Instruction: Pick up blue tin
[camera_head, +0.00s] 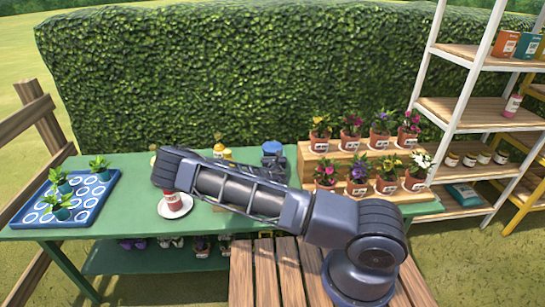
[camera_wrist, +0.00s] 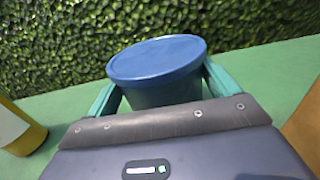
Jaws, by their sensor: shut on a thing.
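The blue tin (camera_wrist: 157,58) has a round blue lid and a darker body. It sits between the two green fingers of my gripper (camera_wrist: 161,88), which are shut on its sides. In the head view the tin's blue lid (camera_head: 272,147) shows above the green table (camera_head: 130,165), near the wooden step stand. My arm hides the lower part of the tin, so I cannot tell whether its base touches the table.
Stepped wooden stand (camera_head: 305,160) with several potted flowers is just right of the tin. Yellow containers (camera_head: 218,150) are left of it. A red-and-white jar (camera_head: 173,200) stands on a white plate (camera_head: 186,211). A blue tray (camera_head: 85,208) holds seedlings at left. A hedge (camera_head: 200,80) rises behind.

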